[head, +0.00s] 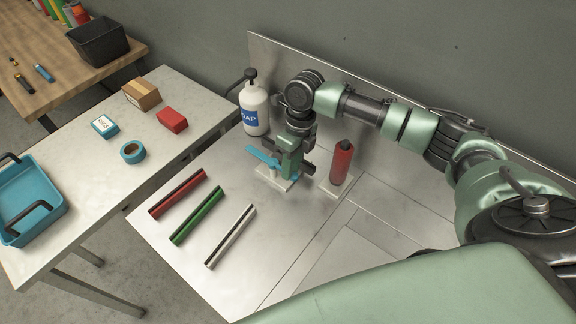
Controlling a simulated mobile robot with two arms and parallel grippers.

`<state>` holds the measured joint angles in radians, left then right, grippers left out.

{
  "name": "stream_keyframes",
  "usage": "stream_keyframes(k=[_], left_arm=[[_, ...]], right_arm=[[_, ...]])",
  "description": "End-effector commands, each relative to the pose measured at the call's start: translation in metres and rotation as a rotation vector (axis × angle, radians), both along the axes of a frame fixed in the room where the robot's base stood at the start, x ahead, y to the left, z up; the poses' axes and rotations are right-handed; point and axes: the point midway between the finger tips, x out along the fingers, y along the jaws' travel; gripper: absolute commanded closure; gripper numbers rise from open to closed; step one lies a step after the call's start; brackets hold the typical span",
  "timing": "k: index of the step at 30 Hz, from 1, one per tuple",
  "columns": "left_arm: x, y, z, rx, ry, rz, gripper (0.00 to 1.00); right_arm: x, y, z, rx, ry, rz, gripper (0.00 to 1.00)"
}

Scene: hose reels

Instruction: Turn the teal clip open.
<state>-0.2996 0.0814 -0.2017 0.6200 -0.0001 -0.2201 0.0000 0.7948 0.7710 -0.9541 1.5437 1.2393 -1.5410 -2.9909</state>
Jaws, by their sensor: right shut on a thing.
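The teal clip (262,155) shows as a blue-teal bar sticking out to the left on a small pale base plate (268,179), on the metal worktop. My right gripper (287,172) reaches down over it from above and is shut on it. The fingers cover the clip's right part, so its pivot and how far it is turned are hard to tell. My left gripper is not in view.
A red cylinder (342,163) on a pale base stands close right of my right gripper. A soap bottle (254,108) stands behind left. Red (178,194), green (196,216) and white (230,236) bars lie in front. A side table (85,190) holds a blue tray (30,205) and small items.

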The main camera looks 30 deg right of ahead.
Motion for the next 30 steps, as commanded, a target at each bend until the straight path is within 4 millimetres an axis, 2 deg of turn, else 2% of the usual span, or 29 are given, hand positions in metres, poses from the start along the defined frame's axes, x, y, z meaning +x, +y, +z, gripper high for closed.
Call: stream_keyframes(k=[5, 6, 7, 19, 30], left_arm=[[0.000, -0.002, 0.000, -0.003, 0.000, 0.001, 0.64], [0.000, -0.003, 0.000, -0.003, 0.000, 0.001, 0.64], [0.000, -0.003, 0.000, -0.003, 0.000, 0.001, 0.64], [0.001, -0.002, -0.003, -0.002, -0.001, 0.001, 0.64], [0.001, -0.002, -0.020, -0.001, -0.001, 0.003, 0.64]], right_arm=[[-0.003, 0.000, -0.003, -0.003, 0.008, 0.002, 1.00], [-0.003, 0.000, -0.003, -0.003, 0.008, 0.002, 0.71], [-0.003, 0.000, -0.003, -0.004, 0.008, 0.002, 0.65], [0.001, -0.001, 0.004, -0.001, 0.000, -0.001, 0.65], [0.005, -0.012, 0.061, -0.002, 0.000, -0.002, 0.65]])
